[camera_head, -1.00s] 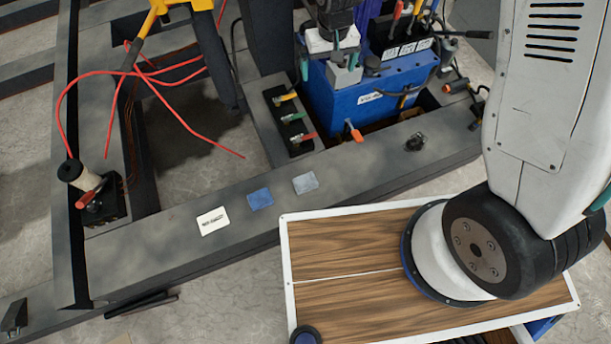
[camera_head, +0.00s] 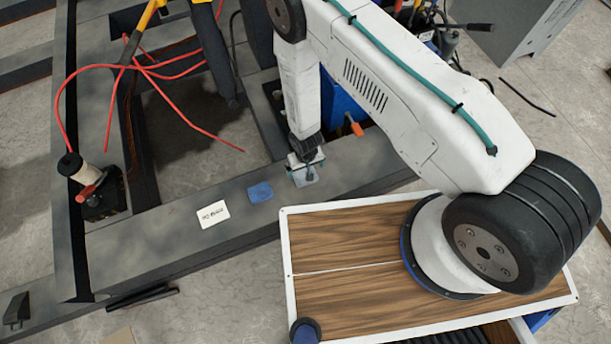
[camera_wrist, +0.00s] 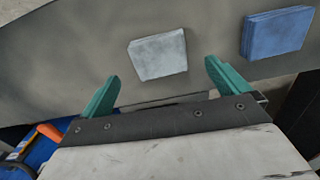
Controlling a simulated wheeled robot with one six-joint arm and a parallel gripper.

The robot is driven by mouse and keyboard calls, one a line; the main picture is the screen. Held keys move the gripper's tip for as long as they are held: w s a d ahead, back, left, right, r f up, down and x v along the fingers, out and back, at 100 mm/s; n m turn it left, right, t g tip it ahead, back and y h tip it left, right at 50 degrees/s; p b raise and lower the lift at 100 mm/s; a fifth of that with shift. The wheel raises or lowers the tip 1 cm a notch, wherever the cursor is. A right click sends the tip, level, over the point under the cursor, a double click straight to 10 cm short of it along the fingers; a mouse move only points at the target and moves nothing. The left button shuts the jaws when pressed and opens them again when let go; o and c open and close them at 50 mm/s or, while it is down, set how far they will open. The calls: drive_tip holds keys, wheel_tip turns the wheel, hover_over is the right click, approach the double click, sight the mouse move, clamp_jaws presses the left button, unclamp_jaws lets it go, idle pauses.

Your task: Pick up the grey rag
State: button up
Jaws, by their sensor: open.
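The grey rag (camera_wrist: 158,54) is a small folded pale grey square lying flat on the dark beam. In the wrist view it lies just beyond and between the two green fingertips. In the head view the rag (camera_head: 305,180) is partly hidden under my gripper (camera_head: 305,168). In the wrist view my gripper (camera_wrist: 162,78) is open and empty, with its fingers spread wider than the rag. The gripper is above the beam; I cannot tell its exact height over the rag.
A folded blue rag (camera_head: 260,192) lies close to the left of the grey one, also in the wrist view (camera_wrist: 278,32). A white card (camera_head: 213,215) lies further left on the beam (camera_head: 160,245). An orange-handled tool (camera_head: 356,129) stands behind, near a blue box (camera_head: 342,105).

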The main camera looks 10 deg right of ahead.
wheel_tip(320, 180, down, 7)
drive_tip(key=shift+r, duration=0.2)
drive_tip(key=c, duration=1)
